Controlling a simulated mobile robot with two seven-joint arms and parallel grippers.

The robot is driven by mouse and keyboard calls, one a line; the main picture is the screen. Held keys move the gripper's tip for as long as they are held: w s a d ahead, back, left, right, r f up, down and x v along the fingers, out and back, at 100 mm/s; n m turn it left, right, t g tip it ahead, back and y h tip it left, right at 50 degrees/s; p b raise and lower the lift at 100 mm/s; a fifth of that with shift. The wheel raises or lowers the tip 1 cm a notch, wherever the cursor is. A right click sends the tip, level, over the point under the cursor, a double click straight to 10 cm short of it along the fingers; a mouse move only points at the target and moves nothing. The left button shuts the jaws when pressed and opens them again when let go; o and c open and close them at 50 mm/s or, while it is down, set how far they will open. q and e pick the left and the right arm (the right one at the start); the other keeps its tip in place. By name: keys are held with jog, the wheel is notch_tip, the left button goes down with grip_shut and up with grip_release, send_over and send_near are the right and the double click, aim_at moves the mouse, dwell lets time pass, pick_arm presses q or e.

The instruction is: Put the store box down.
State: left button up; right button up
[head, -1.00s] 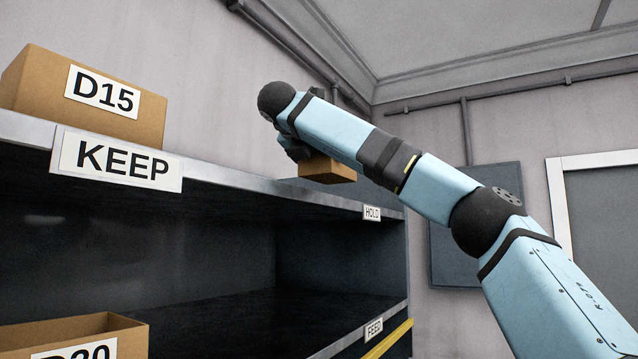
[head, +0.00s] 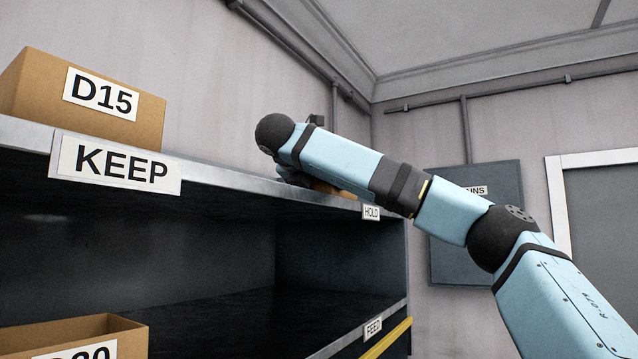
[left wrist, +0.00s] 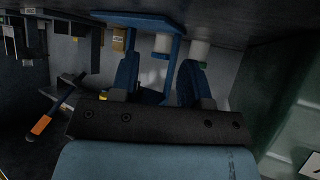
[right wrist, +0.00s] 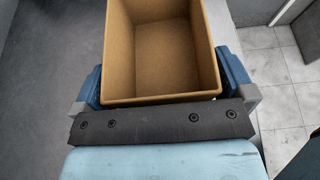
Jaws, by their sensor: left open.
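The store box is an open-topped brown box (right wrist: 160,50), empty inside as the right wrist view shows it. My right gripper (right wrist: 165,85) has a blue finger against each side of it and is shut on it. In the head view a small part of the box (head: 328,188) shows under my right arm, at the upper shelf (head: 225,178) near the HOLD label (head: 371,212). The arm and shelf edge hide its underside, so I cannot tell whether it touches the shelf. My left gripper (left wrist: 158,75) is open and empty in the left wrist view.
A box marked D15 (head: 140,122) stands on the upper shelf above the KEEP label (head: 115,164). Another open box (head: 135,338) is at lower left. The FEED label (head: 373,328) is on the lower shelf edge. The upper shelf edge between KEEP and HOLD looks clear.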

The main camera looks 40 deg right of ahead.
pick_arm(q)
jog(key=shift+d+r, duration=0.1)
jog(key=shift+r, duration=0.25)
pick_arm(e)
jog(key=shift+d, duration=0.1)
pick_arm(q)
jog(key=shift+r+p, duration=0.3)
pick_arm(e)
jog(key=shift+r, duration=0.25)
pick_arm(q)
notch_tip(320, 180, down, 4)
jog(key=b, duration=0.4)
pick_arm(e)
jog(key=v, duration=0.7)
jog(key=shift+s+a+f, duration=0.1)
jog(key=shift+a, duration=0.3)
pick_arm(q)
jog(key=shift+w+d+r, duration=0.2)
jog(key=shift+d+r, duration=0.05)
pick_arm(e)
jog(key=shift+d, duration=0.25)
pick_arm(q)
jog(key=shift+a, duration=0.1)
pick_arm(e)
jog(key=shift+a, duration=0.15)
pick_arm(q)
jog(key=shift+s, duration=0.1)
